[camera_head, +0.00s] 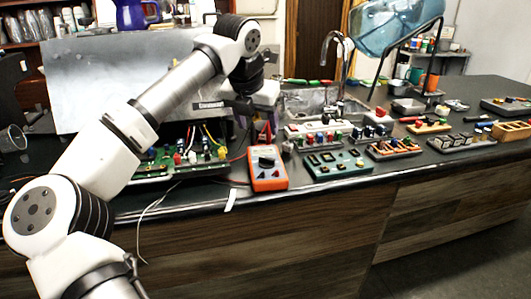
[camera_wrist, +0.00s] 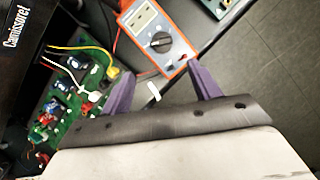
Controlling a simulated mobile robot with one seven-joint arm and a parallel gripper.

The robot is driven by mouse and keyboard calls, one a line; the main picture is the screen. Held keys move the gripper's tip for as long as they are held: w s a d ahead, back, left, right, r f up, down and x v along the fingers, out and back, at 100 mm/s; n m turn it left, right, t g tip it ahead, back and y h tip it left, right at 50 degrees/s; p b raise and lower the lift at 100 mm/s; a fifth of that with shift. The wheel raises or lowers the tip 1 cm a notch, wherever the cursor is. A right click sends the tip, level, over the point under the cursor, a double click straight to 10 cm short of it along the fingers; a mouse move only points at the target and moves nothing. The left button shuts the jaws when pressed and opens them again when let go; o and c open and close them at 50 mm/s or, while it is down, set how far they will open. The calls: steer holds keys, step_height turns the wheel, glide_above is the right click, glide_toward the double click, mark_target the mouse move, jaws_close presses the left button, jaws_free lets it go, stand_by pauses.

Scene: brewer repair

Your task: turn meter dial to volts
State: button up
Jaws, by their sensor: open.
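The orange multimeter (camera_head: 267,168) lies on the dark counter near its front edge, right of the green circuit board. Its black round dial (camera_head: 266,162) sits in the middle of its face, below a small display. In the wrist view the meter (camera_wrist: 157,38) is at the top, its dial (camera_wrist: 160,42) uncovered. Where the dial's pointer is set is too small to tell. My gripper (camera_wrist: 160,82) is open and empty, its two purple fingers apart. The fingertips are near the meter's lower end, not on the dial. In the head view the fingers are hard to make out.
A green circuit board (camera_head: 180,165) with wires lies left of the meter, below an open metal panel (camera_head: 110,85). A teal tray (camera_head: 338,165) is close on the meter's right, with more part trays beyond. Red and black leads run near the meter. A sink tap (camera_head: 338,50) stands behind.

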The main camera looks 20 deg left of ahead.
mark_target(266, 158)
steer(key=p+x, duration=0.2)
steer(key=x, duration=1)
steer(key=shift+w+d, duration=0.1)
steer(key=shift+d, duration=0.05)
steer(key=c, duration=1)
steer(key=shift+m, duration=0.3)
steer(key=m+h, duration=0.2)
steer(key=m, duration=0.2)
steer(key=shift+a, duration=0.2)
steer(key=m+g+h+p, duration=0.1)
steer(key=m, duration=0.3)
steer(key=shift+w+a, duration=0.1)
steer(key=shift+w, duration=0.05)
steer(key=shift+m, duration=0.3)
